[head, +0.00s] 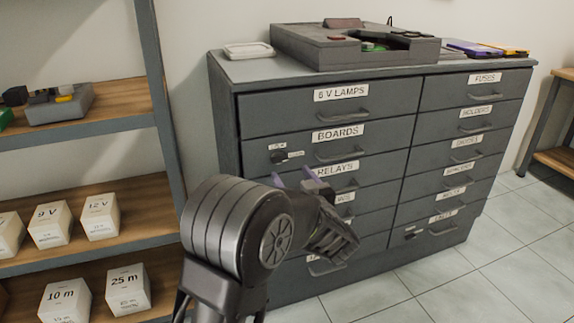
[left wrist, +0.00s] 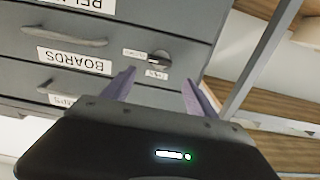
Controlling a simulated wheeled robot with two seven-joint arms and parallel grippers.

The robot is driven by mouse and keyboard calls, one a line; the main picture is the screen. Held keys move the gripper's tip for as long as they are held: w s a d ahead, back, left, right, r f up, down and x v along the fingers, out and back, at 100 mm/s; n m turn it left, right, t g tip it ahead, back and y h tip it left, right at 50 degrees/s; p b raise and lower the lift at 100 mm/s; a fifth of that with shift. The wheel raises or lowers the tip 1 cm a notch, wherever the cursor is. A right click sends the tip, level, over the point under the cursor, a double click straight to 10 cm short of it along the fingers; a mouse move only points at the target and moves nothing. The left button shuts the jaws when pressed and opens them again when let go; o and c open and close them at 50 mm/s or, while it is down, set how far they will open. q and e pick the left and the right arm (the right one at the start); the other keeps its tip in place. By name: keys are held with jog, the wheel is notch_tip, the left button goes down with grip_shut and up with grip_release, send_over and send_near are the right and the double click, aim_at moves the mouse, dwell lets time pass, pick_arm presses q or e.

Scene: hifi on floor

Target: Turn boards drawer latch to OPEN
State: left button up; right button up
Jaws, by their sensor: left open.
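The boards drawer (head: 368,135) is in the left column of the grey cabinet, second from the top, and looks shut. Its dark latch knob (head: 280,156) sits at the drawer's left end with small labels beside it, too small to read. In the left wrist view, which is upside down, the knob (left wrist: 160,60) appears beyond and between my fingers. My left gripper (head: 293,177) is open and empty, with purple fingers, in front of the cabinet just below the knob in the head view. The fingers (left wrist: 158,82) look apart from the knob. My right gripper is not in view.
A shelf unit (head: 163,100) with white boxes stands close to the cabinet's left side. Drawer handles (head: 342,155) stick out from the cabinet front. A grey device (head: 352,48) and a white tray (head: 248,50) lie on top. The tiled floor (head: 480,275) at the right is clear.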

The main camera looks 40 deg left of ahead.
aim_at(281, 160)
pick_arm(q)
jog(key=shift+a+f, duration=0.1)
jog(key=b+x, duration=0.1)
jog(key=x, duration=0.5)
jog(key=shift+w+a+b, duration=0.2)
jog(key=shift+a+b, duration=0.05)
jog(key=shift+b, duration=0.15)
jog(key=shift+w+a, duration=0.35)
jog(key=shift+a, duration=0.05)
jog(key=c, duration=1.4)
